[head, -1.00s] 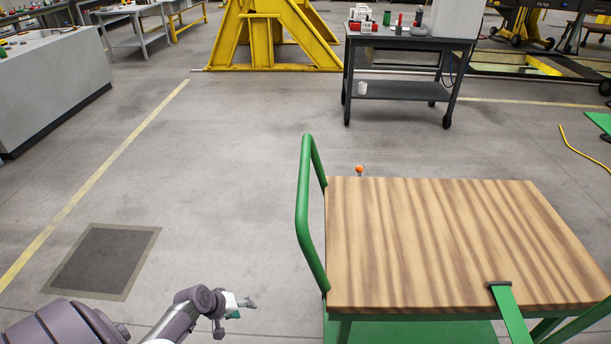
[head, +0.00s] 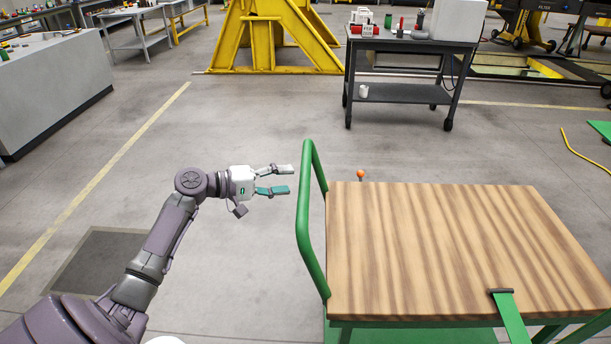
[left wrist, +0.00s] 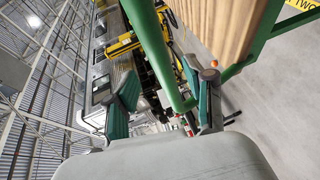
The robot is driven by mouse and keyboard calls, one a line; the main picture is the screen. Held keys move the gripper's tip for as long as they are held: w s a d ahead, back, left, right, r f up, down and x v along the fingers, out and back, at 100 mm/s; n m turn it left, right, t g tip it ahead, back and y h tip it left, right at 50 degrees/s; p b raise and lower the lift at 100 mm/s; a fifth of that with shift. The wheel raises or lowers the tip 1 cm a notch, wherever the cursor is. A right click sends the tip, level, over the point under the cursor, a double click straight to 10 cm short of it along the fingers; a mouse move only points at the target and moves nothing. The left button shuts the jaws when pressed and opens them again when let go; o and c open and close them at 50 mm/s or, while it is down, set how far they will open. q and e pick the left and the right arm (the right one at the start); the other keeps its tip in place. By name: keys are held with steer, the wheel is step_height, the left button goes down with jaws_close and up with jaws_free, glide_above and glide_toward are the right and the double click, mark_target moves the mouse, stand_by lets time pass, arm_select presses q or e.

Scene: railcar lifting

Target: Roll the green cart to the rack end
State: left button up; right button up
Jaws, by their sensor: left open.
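The green cart with a striped wooden top (head: 450,245) stands at the right of the head view. Its green push handle (head: 308,225) rises at the cart's left end. My left gripper (head: 284,180) is open and empty, just left of the handle, with its fingers pointing at it. In the left wrist view the handle (left wrist: 155,50) passes beyond and between the two open fingers (left wrist: 165,98), and the wooden top (left wrist: 222,28) shows at the upper right. A small gap seems to remain between fingertips and handle. My right gripper is not in view.
An orange knob (head: 361,174) stands up behind the cart's far left corner. A dark tool trolley (head: 400,93) stands behind the cart, and a yellow stand (head: 275,40) is at the back. A grey bench (head: 50,85) is at the left. The floor between is clear.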

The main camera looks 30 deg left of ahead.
mark_target(306, 179)
arm_select(q)
steer(key=p+x, duration=0.1)
steer(key=x, duration=0.5)
steer(key=shift+w+f, duration=0.15)
steer(key=shift+c, duration=0.2)
jaws_close()
